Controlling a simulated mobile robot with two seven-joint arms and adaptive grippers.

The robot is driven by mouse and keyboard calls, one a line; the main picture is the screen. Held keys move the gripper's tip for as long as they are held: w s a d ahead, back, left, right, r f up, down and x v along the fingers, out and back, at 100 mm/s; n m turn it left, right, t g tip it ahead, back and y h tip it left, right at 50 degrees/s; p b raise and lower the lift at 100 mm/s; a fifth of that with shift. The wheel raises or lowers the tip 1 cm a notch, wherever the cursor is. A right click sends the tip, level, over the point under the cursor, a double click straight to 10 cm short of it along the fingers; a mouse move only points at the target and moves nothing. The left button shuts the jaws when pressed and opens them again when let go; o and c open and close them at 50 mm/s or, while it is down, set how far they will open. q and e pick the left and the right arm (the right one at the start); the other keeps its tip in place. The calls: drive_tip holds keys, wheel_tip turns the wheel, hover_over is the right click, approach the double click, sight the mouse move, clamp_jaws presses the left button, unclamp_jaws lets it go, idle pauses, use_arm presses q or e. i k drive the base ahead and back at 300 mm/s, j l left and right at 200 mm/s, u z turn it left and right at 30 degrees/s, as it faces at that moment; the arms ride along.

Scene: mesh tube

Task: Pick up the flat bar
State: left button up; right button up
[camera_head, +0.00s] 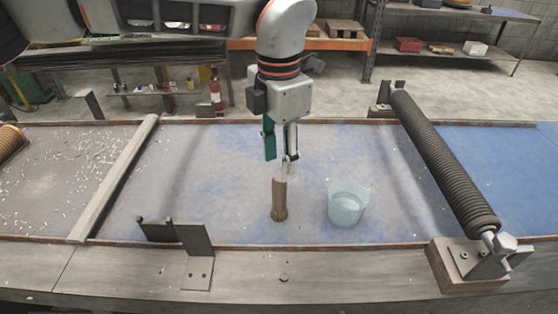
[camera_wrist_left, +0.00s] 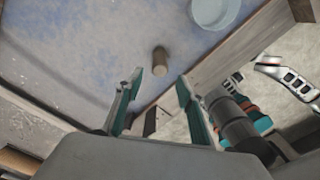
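A long, pale, straight bar (camera_head: 115,182) lies across the table at the left in the head view. It is the only thing that looks like a flat bar, but I cannot be sure it is one. A brown upright piece (camera_head: 279,200) stands in the middle; it also shows in the wrist view (camera_wrist_left: 160,60), looking round from above. My left gripper (camera_head: 281,157) points down above this brown piece, apart from the pale bar. Its fingers are spread and empty, as the left wrist view shows (camera_wrist_left: 159,88).
A clear blue cup (camera_head: 348,204) stands right of the brown piece. A dark ribbed roller (camera_head: 443,160) on brackets crosses the table at the right. A metal bracket (camera_head: 196,255) stands at the front edge. Pale scraps lie left of the bar.

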sight(81, 231)
drive_tip(key=k, duration=1)
